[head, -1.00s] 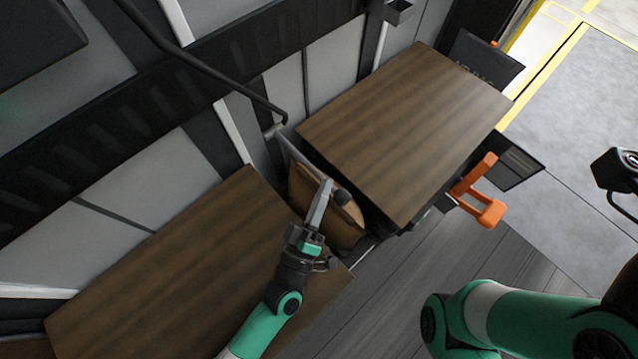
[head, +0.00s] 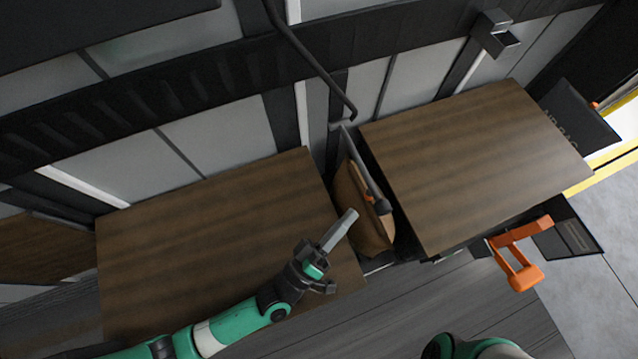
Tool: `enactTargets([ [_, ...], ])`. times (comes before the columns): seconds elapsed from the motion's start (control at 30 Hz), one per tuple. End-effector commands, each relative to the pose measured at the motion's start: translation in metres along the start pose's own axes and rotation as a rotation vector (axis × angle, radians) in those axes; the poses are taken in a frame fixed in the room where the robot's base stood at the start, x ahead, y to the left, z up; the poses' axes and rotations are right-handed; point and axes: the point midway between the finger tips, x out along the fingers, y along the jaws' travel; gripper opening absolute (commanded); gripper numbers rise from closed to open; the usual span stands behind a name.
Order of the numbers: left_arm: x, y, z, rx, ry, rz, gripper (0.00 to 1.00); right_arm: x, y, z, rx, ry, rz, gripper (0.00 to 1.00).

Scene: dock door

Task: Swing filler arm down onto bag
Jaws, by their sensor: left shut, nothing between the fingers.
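A brown bag (head: 359,208) stands in the gap between two wooden boxes or tables. A slim grey filler arm (head: 361,155) runs from the end of a dark bent tube down along the top of the bag. Its dark tip (head: 379,201) lies at the bag's upper right edge; I cannot tell whether it touches. My left gripper (head: 350,214) is shut and empty, its fingers pointing at the left side of the bag and apart from the filler arm in the picture. My right gripper is out of view; only part of its green arm shows at the bottom.
Wooden tops stand left (head: 210,240) and right (head: 480,160) of the bag. A dark bent tube (head: 312,62) hangs above the gap. An orange bracket (head: 518,258) sticks out at the right, beside a dark panel (head: 567,232). Grey floor lies in front.

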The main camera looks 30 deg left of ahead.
Motion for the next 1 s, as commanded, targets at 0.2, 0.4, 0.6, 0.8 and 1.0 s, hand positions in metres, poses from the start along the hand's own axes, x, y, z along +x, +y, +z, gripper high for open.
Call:
enactTargets([
  [0.2, -0.048, 0.017, -0.010, 0.000, -0.006, 0.000, 0.00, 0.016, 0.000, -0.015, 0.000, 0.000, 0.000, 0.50],
  [0.4, -0.072, 0.021, -0.014, -0.001, -0.003, 0.001, 0.00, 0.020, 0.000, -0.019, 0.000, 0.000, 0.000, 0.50],
  [0.6, -0.076, 0.021, -0.015, 0.000, 0.001, 0.001, 0.00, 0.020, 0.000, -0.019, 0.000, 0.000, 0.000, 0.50],
  [0.8, -0.075, 0.021, -0.015, 0.000, 0.001, 0.001, 0.00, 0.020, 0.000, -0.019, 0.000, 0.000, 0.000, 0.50],
  [1.0, -0.075, 0.021, -0.015, 0.000, 0.001, 0.001, 0.00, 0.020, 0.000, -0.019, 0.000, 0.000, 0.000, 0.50],
])
